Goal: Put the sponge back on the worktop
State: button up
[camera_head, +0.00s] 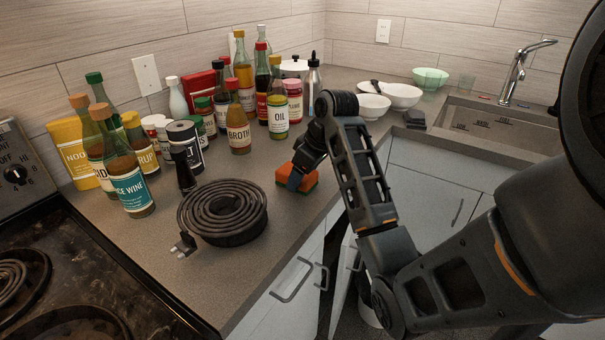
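The sponge (309,182), orange with a green layer, is at the worktop (262,282) near its front edge, right of the removed coil burner.
A coil burner (222,212) lies on the worktop, left of the sponge. Bottles and jars, such as the oil jar (278,117), crowd the back. Bowls (373,107) and a sink (485,122) are to the right. The stove (75,285) is at left. A cabinet door below stands ajar.

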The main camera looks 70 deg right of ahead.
jog(key=shift+f, duration=0.15)
jog(key=o, duration=1)
